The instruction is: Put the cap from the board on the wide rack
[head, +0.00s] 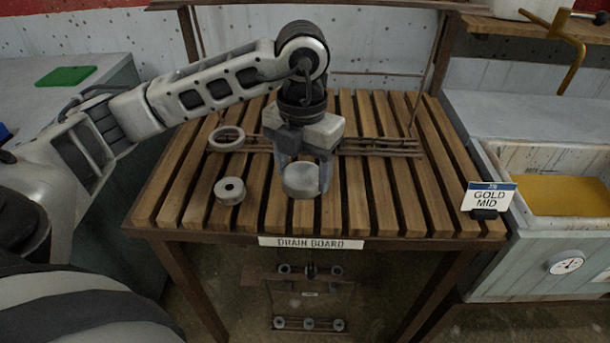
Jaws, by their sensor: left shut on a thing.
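My left gripper (304,176) points down over the slatted wooden drain board (390,200), its fingers on either side of a round grey metal cap (301,180). It is shut on the cap, which is at or just above the slats; I cannot tell whether it touches them. A low brown metal rail rack (380,147) runs across the back of the board, partly hidden by my gripper. No label shows which rack is the wide one. My right gripper is out of view.
Below the board, a lower rack (310,292) holds several small round pieces. A counter with a green mat (66,76) is at the left.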

